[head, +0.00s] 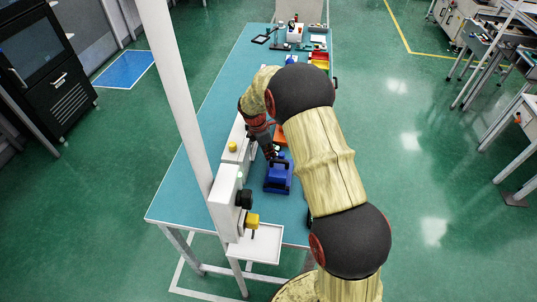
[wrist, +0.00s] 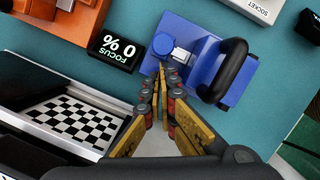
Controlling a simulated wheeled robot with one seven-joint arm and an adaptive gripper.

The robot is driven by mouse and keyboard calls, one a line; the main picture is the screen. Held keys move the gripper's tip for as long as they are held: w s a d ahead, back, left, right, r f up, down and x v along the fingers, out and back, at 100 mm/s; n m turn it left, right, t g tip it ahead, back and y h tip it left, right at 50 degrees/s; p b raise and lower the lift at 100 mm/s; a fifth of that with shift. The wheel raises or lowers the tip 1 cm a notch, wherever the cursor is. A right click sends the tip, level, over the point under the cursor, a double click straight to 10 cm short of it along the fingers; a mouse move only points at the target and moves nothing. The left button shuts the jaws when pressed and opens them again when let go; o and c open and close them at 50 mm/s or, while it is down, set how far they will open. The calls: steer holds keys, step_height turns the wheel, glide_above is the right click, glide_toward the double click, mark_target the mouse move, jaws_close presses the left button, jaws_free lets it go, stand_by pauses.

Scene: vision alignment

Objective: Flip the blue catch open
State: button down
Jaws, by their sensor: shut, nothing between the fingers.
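A blue fixture (head: 278,184) stands on the teal table, below my gripper (head: 271,155) in the head view. In the wrist view the fixture's blue plate (wrist: 203,48) carries a rounded blue piece (wrist: 163,44), which looks like the catch, with a small silver-white part (wrist: 180,55) beside it. A black curved handle (wrist: 236,66) rises from the plate's right side. My gripper (wrist: 162,76) is shut and empty, its tips close to the plate's lower left edge near the silver part. I cannot tell whether they touch.
In the wrist view a black display reading "FOCUS 0 %" (wrist: 116,48) stands left of the fixture. A checkerboard plate (wrist: 72,120) in a framed tray lies lower left. A white box marked SOCKET (wrist: 255,8) is at the top right. Bare teal table (wrist: 275,95) lies right of the handle.

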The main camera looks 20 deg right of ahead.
mark_target(280, 158)
steer(key=shift+s+d, duration=0.1)
steer(key=s+d, duration=0.1)
steer(key=d+p, duration=0.1)
steer(key=shift+s+d, duration=0.4)
steer(key=shift+a, duration=0.1)
steer(key=v, duration=1.2)
